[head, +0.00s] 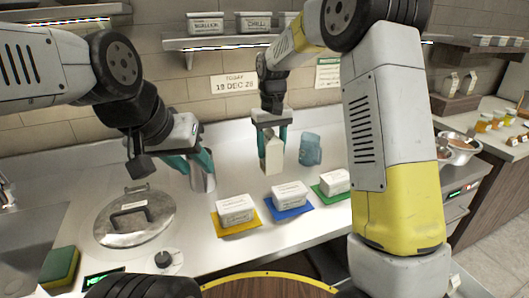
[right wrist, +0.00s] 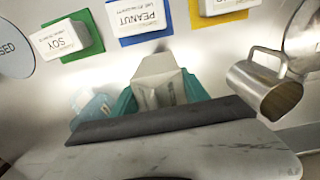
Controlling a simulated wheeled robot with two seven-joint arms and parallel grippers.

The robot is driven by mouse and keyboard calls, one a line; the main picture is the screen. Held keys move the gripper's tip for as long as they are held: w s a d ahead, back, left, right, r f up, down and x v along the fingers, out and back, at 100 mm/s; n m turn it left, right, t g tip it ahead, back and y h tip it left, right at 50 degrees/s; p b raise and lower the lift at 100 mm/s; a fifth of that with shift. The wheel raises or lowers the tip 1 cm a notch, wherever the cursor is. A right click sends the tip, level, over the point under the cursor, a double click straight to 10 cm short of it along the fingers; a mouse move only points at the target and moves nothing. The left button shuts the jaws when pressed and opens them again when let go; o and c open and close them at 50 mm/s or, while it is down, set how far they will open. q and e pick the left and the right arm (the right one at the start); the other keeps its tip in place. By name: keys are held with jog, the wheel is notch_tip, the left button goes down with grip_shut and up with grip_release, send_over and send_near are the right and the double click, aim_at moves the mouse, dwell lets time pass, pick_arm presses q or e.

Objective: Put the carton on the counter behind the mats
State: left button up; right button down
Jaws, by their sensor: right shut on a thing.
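The white gable-topped carton (head: 273,155) is upright between the teal fingers of my right gripper (head: 272,138), behind the blue mat (head: 289,212). I cannot tell whether its base touches the counter (head: 238,160). In the right wrist view the carton (right wrist: 158,82) sits between the fingers. The mats are yellow (head: 236,231), blue and green (head: 318,193), each under a white labelled tub. The tub on the green mat reads SOY and the one on blue reads PEANUT. My left gripper (head: 190,163) has its fingers apart, near a metal pitcher (head: 205,183).
A blue translucent jug (head: 310,149) stands right of the carton. The metal pitcher (right wrist: 262,88) is to the other side. A lidded round pot (head: 135,222), a sponge (head: 59,267) and a sink are at left. Shelves hang on the wall behind.

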jog(key=w+a, duration=0.3)
jog(key=w, duration=0.3)
jog(key=shift+d+f, duration=0.15)
jog(key=shift+f, duration=1.6)
jog(key=shift+d+f, duration=0.1)
jog(key=shift+f, duration=1.65)
jog(key=shift+f, duration=0.1)
jog(key=c, duration=0.6)
grip_release()
jog(key=shift+f, duration=0.1)
